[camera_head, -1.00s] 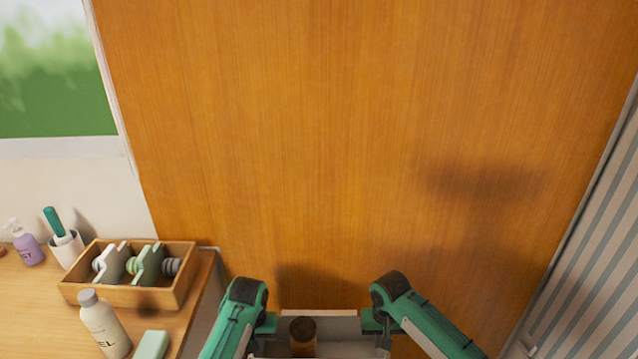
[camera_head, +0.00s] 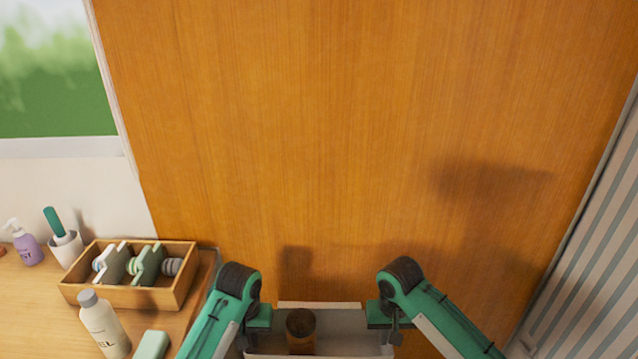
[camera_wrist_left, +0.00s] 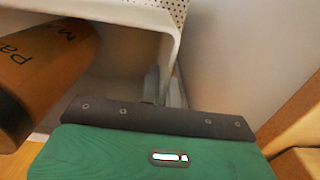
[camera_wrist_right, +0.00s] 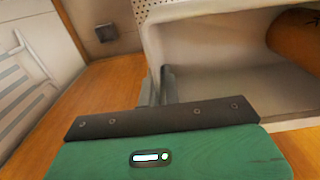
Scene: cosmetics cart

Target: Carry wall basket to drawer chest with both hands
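The white wall basket (camera_head: 345,322) is at the bottom of the head view, between my two grippers. A brown cylindrical container (camera_head: 301,326) is inside it, toward its left side; its dark lettering shows in the left wrist view (camera_wrist_left: 45,70). My left gripper (camera_head: 262,322) has its fingers closed at the basket's left end wall (camera_wrist_left: 170,55). My right gripper (camera_head: 378,316) has its fingers closed at the right end wall (camera_wrist_right: 155,50). The basket's lower part is cut off in the head view. I cannot identify the drawer chest for certain.
A large wooden panel (camera_head: 350,140) fills the space ahead. At left, a wooden top (camera_head: 35,300) bears a divided wooden box (camera_head: 130,295), a white bottle (camera_head: 105,325), a green block (camera_head: 153,345), a cup (camera_head: 66,248) and a purple pump bottle (camera_head: 26,245). A striped surface (camera_head: 590,270) stands at right.

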